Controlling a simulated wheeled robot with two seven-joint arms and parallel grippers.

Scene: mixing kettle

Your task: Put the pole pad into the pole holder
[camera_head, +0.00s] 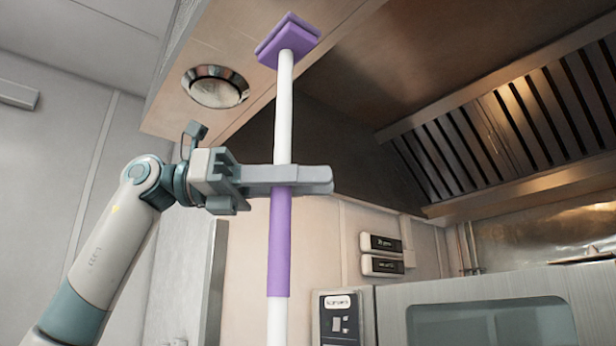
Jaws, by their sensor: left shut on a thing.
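The pole pad is a long white pole (284,110) with a purple grip section (279,245) and a purple square pad (288,40) at its top end. It stands nearly upright in the middle left of the head view, and its lower end runs out of the bottom of the picture. My left gripper (290,180) comes in from the left and is shut on the pole, just above the purple grip section. The pad is up near the hood, and I cannot tell whether they touch. The pole holder cannot be made out. My right gripper is out of the picture.
A hood with a round lamp (215,87) and slatted filters (500,130) hangs overhead. A metal oven (480,295) with a dark window stands at the lower right, beside a control panel (342,318). Two small dark signs (382,254) are on the wall.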

